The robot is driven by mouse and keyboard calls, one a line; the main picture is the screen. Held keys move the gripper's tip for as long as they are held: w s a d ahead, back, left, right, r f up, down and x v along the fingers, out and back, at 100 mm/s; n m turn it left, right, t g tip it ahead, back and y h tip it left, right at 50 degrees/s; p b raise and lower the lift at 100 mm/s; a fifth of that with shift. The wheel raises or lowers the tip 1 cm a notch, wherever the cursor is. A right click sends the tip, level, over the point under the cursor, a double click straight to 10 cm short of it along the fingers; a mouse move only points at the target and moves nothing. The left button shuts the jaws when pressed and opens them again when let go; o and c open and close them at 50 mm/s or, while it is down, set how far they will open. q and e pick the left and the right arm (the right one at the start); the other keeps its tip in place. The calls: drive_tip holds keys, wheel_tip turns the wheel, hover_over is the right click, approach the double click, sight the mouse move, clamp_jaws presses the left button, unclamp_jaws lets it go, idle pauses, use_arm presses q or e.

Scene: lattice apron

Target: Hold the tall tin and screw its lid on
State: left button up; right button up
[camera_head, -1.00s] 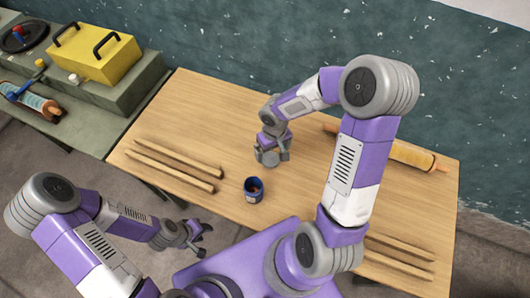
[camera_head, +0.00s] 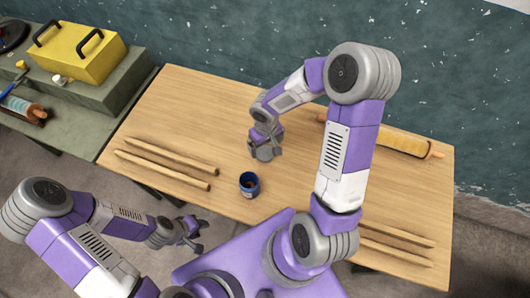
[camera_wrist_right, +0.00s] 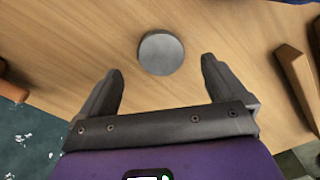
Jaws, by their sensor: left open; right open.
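The tall tin (camera_head: 249,185) is dark blue and open at the top, with a brownish inside. It stands upright near the table's front edge. The lid (camera_wrist_right: 161,53) is a round grey disc lying on the table in the right wrist view. In the head view the lid is hidden by my right gripper (camera_head: 265,154), which points down over the table just beyond the tin. Its open fingers (camera_wrist_right: 162,68) sit to either side of the lid's near edge, with nothing held. My left gripper (camera_head: 192,231) is open and empty, off the table's front edge, left of the tin.
Pairs of wooden strips lie on the wooden table (camera_head: 200,100), at the left (camera_head: 165,168) and front right (camera_head: 395,245). A rolling pin (camera_head: 402,143) lies at the back right. A yellow toolbox (camera_head: 77,52) stands on a side bench. The table around the tin is clear.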

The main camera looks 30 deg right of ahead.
sight(265, 153)
wheel_tip(265, 153, down, 5)
drive_tip(key=shift+w+f+b, duration=0.1)
drive_tip(key=shift+w+b, duration=0.05)
drive_tip(key=shift+b, duration=0.55)
drive_tip(key=c, duration=1.1)
